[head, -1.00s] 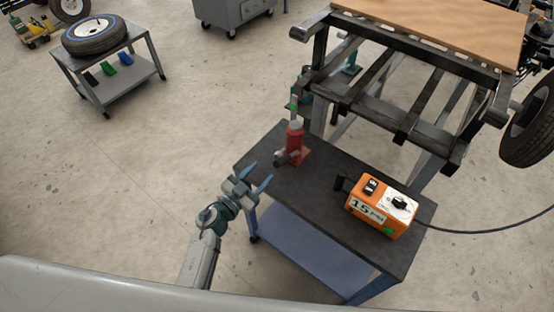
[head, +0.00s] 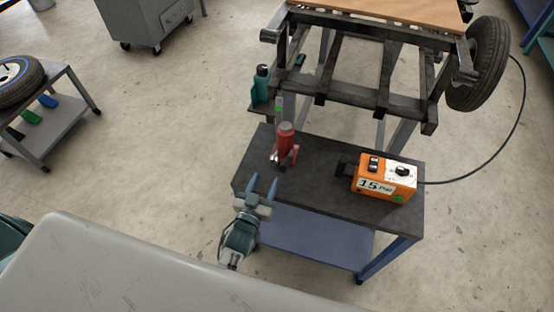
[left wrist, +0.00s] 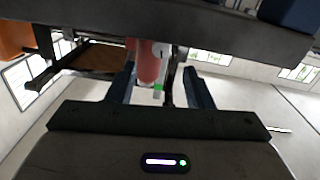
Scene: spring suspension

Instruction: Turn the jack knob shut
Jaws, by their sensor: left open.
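The red bottle jack (head: 285,139) stands upright on the dark cart top at its far left, with a green mark above it. Its knob (head: 281,167) seems to be the small dark part low on the near side. My left gripper (head: 263,185) is open and empty, just off the cart's left edge, with its fingers pointing toward the jack. In the left wrist view the red jack (left wrist: 149,62) shows between the two open fingers (left wrist: 160,85), beyond their tips. The knob is not clear there. My right gripper is not in view.
An orange box (head: 384,178) marked 15 sits on the right of the cart (head: 325,200), its cable running right. A metal frame (head: 350,75) with a wheel stands behind. A teal bottle (head: 262,84) is behind the jack. Open floor lies left.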

